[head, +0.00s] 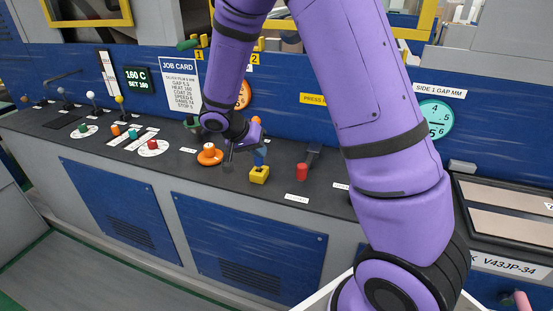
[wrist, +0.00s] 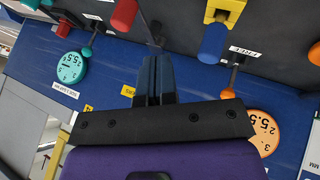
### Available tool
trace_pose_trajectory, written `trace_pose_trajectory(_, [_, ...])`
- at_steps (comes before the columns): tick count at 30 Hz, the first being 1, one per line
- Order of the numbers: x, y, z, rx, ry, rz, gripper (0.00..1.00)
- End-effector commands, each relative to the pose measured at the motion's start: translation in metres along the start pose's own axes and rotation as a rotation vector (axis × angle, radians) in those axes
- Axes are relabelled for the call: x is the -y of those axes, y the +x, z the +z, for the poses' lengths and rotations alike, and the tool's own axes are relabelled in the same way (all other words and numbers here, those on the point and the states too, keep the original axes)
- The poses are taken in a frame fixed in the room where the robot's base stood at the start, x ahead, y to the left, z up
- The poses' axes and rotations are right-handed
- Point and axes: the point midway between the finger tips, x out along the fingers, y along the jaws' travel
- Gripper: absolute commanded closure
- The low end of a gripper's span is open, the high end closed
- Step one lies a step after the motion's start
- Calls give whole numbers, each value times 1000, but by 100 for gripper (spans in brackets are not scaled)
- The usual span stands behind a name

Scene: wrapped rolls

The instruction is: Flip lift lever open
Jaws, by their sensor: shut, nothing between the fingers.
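My gripper (wrist: 156,68) is in the wrist view with its two dark fingers together and nothing between them. A blue handle (wrist: 213,43) in a yellow bracket (wrist: 225,9) is to the right of the fingertips, apart from them. The same yellow bracket (head: 259,175) shows in the head view on the console top. A red handle (wrist: 124,14) is to the left of the fingertips. A small white label (wrist: 245,51) lies beside the blue handle, too small to read surely, so I cannot tell for certain which one is the lift lever. My forearm partly hides my gripper in the head view.
A dark console top (head: 90,122) carries several knobs and buttons. An orange button (head: 209,154) stands left of the bracket, a red handle (head: 302,171) right of it. The blue wall rises behind.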

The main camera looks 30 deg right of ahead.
Motion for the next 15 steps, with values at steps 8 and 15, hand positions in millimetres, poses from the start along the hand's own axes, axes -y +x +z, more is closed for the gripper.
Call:
trace_pose_trajectory(8, [-1,46,0,4,0,4,100])
trace_pose_trajectory(15, [-1,90,1,4,-1,5,100])
